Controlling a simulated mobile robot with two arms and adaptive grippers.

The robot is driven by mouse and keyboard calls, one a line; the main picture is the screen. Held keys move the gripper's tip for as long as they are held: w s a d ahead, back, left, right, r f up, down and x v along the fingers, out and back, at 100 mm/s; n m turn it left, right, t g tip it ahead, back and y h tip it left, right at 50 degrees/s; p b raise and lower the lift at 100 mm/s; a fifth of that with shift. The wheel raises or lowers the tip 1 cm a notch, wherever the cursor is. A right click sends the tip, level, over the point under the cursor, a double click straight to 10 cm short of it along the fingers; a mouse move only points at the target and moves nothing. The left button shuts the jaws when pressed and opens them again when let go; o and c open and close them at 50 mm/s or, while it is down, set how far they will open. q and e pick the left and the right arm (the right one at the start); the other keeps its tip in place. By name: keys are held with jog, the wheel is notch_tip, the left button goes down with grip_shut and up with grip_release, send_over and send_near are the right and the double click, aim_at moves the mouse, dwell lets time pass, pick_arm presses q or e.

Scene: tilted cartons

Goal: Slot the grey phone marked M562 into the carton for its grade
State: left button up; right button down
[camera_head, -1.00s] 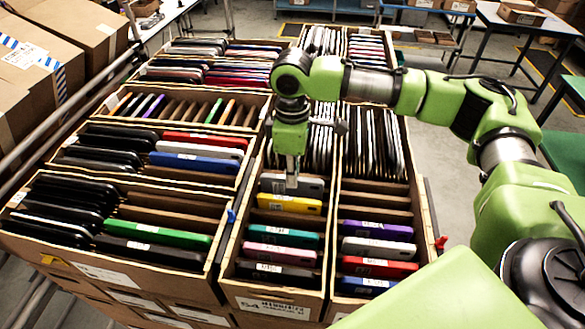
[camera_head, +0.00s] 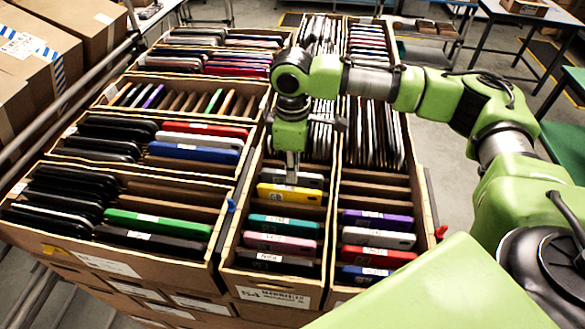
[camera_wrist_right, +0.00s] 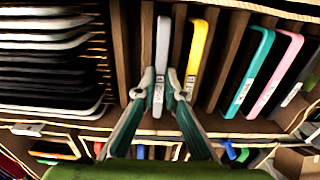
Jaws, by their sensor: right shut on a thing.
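A grey phone (camera_head: 312,180) with a small white label stands in a slot of the front middle carton (camera_head: 232,248), just behind a yellow phone (camera_head: 300,194). My right gripper (camera_head: 291,177) points down onto it. In the right wrist view my right gripper (camera_wrist_right: 161,88) has its fingertips on either side of the grey phone (camera_wrist_right: 162,42), closed on its near end. The phone is still among the carton's dividers. I cannot read the marking M562 on its label. My left gripper is not in view.
The front middle carton also holds teal (camera_head: 285,223), pink (camera_head: 282,244) and black phones. The front right carton has empty slots behind a purple phone (camera_head: 378,219). The front left carton (camera_head: 215,225) has empty slots behind a green phone (camera_head: 160,222). Tightly packed cartons lie behind.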

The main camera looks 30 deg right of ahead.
jog(key=shift+f, duration=0.2)
dwell(0.3)
dwell(0.3)
jog(key=c, duration=2)
grip_release()
notch_tip(320, 180, up, 12)
jog(key=shift+f, duration=0.1)
